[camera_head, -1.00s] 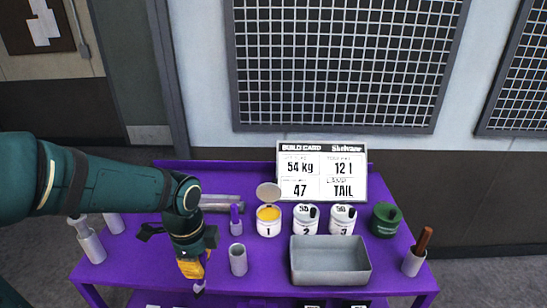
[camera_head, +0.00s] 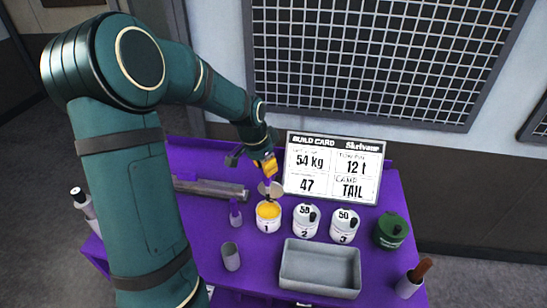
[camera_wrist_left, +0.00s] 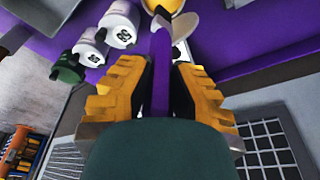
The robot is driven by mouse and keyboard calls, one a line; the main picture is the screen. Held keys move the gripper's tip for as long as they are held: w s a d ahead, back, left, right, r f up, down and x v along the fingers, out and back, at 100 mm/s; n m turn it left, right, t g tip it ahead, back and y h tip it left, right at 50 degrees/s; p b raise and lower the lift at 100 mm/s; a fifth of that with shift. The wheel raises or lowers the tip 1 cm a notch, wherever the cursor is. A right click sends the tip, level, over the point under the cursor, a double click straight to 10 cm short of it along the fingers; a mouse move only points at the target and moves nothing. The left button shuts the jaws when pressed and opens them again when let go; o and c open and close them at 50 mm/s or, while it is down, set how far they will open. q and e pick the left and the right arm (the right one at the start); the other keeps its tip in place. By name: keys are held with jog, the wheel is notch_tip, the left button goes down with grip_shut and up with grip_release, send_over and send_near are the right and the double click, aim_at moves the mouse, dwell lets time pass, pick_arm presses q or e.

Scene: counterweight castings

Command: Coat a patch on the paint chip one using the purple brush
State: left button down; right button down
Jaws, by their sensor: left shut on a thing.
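My left gripper (camera_head: 265,168) is above and behind the open pot labelled 1 (camera_head: 268,224), which shows yellow paint. It is shut on a purple-handled brush, whose handle (camera_wrist_left: 161,70) runs between the yellow fingers (camera_wrist_left: 158,95) in the left wrist view. The brush's far end points toward the pot and its round tilted lid (camera_head: 271,189); the bristles are not clear. The lid (camera_wrist_left: 184,24) and a bit of yellow (camera_wrist_left: 165,5) show beyond the handle. I cannot make out paint chip one. My right gripper is not in view.
A grey tray (camera_head: 320,284), an empty cup (camera_head: 231,257) and a purple item (camera_head: 235,213) are nearer. The build card (camera_head: 335,168) stands behind.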

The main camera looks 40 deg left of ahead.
aim_at(266, 184)
pick_arm(q)
jog(key=shift+w+f, duration=0.2)
jog(key=shift+f, duration=0.5)
jog(key=f+b, duration=0.1)
jog(key=f, duration=0.2)
jog(key=shift+s+f, duration=0.2)
jog(key=shift+f, duration=0.65)
jog(key=shift+w, duration=0.1)
jog(key=shift+f+b, duration=0.6)
jog(key=shift+b, duration=0.2)
dwell(1.1)
jog(key=shift+w+p+v, duration=0.25)
jog(key=shift+p+v, duration=0.45)
jog(key=shift+v, duration=0.45)
jog(key=shift+w+p+v, duration=0.25)
jog(key=shift+p+v, duration=0.4)
jog(key=shift+v, duration=0.55)
jog(key=shift+d+r, duration=0.2)
jog(key=shift+r, duration=1.1)
jog(key=shift+f, duration=0.1)
